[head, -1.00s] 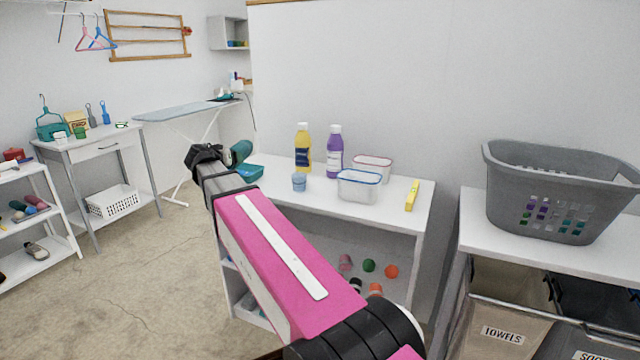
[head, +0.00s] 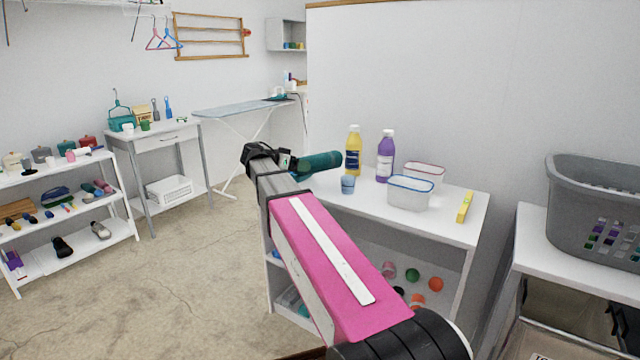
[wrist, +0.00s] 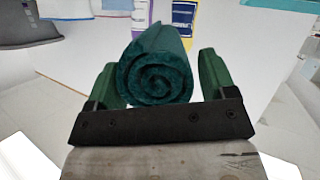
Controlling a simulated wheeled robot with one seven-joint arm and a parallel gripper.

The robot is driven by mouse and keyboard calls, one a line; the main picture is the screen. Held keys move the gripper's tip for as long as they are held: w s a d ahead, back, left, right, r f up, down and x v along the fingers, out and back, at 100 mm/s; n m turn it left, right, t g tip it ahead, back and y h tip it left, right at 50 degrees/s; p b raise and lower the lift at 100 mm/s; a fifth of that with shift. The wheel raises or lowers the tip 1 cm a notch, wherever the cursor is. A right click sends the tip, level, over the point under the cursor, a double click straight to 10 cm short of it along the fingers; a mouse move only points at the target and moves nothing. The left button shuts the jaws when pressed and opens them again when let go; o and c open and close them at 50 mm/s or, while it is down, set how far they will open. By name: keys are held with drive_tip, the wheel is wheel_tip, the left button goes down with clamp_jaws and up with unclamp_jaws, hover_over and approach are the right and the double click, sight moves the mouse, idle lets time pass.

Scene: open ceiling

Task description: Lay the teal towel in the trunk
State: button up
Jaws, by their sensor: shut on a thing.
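The teal towel (head: 318,164) is rolled up and held by my gripper (head: 286,163). In the head view it sticks out to the right of my gripper, in front of the shelf unit's left end. In the wrist view the towel (wrist: 155,78) shows its spiral end between the two green fingers of my gripper (wrist: 158,85), which is shut on it. I cannot make out a trunk in either view.
A white shelf unit (head: 445,223) bears a yellow bottle (head: 353,153), a purple bottle (head: 385,158), a blue cup (head: 347,184) and clear tubs (head: 409,195). A grey basket (head: 590,190) stands on the right. Open floor (head: 185,275) lies left. A brown edge shows at the bottom.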

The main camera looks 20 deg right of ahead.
hover_over(313, 191)
wheel_tip(313, 191, down, 3)
drive_tip(key=shift+f, duration=2.2)
drive_tip(key=o, duration=0.9)
